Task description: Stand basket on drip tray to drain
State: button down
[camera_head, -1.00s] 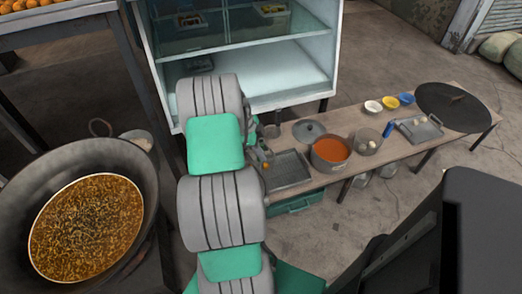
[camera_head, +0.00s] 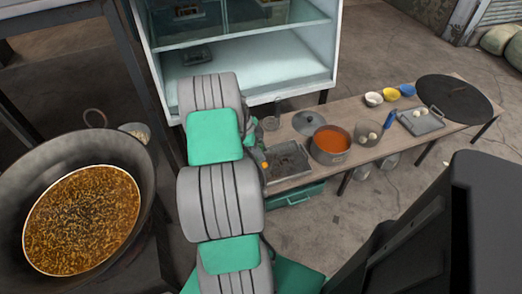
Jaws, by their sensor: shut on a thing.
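A shallow grey rectangular tray (camera_head: 309,172), which looks like the drip tray, lies at the left end of the low bench, with dark patches inside. My arm comes up from the bottom and folds over at the cabinet front. Small wrist parts show at its right edge, beside the tray, but the gripper's fingers are hidden behind the arm. I cannot make out the basket; whatever my gripper holds is hidden as well. An orange spot shows between the arm and the tray, too small to identify.
Right of the tray stand a pot of orange liquid (camera_head: 331,141), a lid (camera_head: 308,122), a round see-through container (camera_head: 369,134), a small tray (camera_head: 420,122), bowls (camera_head: 391,94) and a dark disc (camera_head: 454,98). A large wok (camera_head: 138,165) stands left; a glass cabinet (camera_head: 241,61) is behind.

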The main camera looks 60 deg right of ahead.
jog(key=shift+f, duration=0.25)
jog(key=c, duration=1)
grip_release()
jog(key=v, duration=0.7)
jog(key=shift+w+a+r, duration=0.1)
jog(key=shift+w+r, duration=0.05)
jog(key=shift+r, duration=0.2)
